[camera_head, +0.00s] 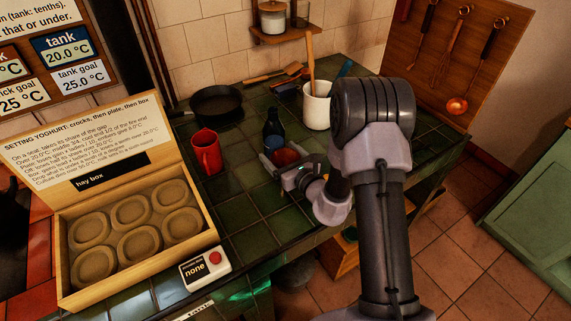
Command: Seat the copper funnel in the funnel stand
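A reddish-copper round thing (286,157), which looks like the copper funnel, shows at the end of my arm over the green tiled counter. My gripper (284,163) is right at it, with a finger seen on its left side. The wrist hides part of both, so I cannot tell whether the fingers grip it or stand open around it. I cannot make out a funnel stand; it may be hidden behind my arm or under the copper thing.
A dark bottle (273,130) stands just behind my gripper. A red mug (207,151), a black pan (215,103) and a white crock (316,106) with a wooden spoon stand around it. The hay box (205,240) is at left. Tiles between mug and gripper are clear.

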